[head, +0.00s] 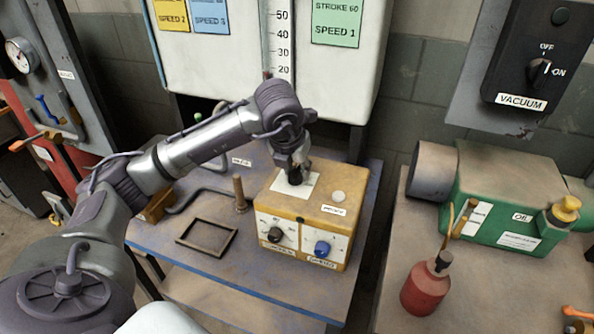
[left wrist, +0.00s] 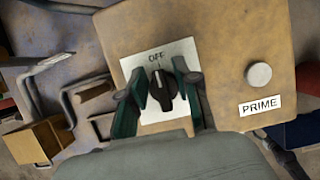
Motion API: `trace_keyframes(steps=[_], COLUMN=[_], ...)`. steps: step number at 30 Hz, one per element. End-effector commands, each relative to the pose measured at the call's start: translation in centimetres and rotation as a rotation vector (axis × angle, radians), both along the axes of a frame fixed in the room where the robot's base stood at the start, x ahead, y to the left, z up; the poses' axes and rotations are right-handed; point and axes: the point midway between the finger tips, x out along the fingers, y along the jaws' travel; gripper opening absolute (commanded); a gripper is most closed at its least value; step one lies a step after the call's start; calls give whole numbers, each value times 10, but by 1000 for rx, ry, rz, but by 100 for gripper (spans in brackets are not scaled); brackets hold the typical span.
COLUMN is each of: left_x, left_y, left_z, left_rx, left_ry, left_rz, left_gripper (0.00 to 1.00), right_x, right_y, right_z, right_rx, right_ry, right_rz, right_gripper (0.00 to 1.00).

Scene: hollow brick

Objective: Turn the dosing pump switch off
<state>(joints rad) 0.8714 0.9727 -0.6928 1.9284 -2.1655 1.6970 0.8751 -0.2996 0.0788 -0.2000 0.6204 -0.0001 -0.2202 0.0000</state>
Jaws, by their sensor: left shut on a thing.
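The dosing pump is a yellow box (head: 338,196) on the blue table in the head view. Its switch is a black rotary knob on a white plate (head: 311,184) on the box's top. In the left wrist view the knob (left wrist: 161,92) sits below the word OFF, its upper end towards that word. My left gripper (head: 294,176) reaches down onto the knob from above. In the left wrist view its two green fingers (left wrist: 160,98) are on either side of the knob, shut on it. The plate's lower part is hidden by the gripper. My right gripper is not in view.
A round PRIME button (left wrist: 259,75) is beside the switch. Two dials, black (head: 275,234) and blue (head: 322,248), are on the box's front. An empty frame (head: 206,237) and a wooden peg (head: 239,193) are left of it. A VACUUM switch (head: 538,72) is far right.

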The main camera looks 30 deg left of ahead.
Motion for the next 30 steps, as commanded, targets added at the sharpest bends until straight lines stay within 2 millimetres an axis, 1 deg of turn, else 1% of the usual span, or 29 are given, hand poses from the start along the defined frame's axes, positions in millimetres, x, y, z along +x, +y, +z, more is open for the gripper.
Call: trace_keyframes(steps=[7, 17, 18, 22, 30], left_x=[0, 0, 0, 0, 0], left_y=[0, 0, 0, 0, 0], left_z=[0, 0, 0, 0, 0], left_rx=[1, 1, 1, 0, 0], left_ry=[1, 2, 2, 2, 1], left_rz=[32, 33, 33, 33, 33], left_gripper=[0, 0, 35, 56, 57], right_x=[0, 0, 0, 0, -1], right_y=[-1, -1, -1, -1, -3], right_z=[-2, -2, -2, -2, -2], right_rx=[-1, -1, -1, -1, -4], right_ry=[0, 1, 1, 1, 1], right_rz=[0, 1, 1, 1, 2], right_gripper=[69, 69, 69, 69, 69])
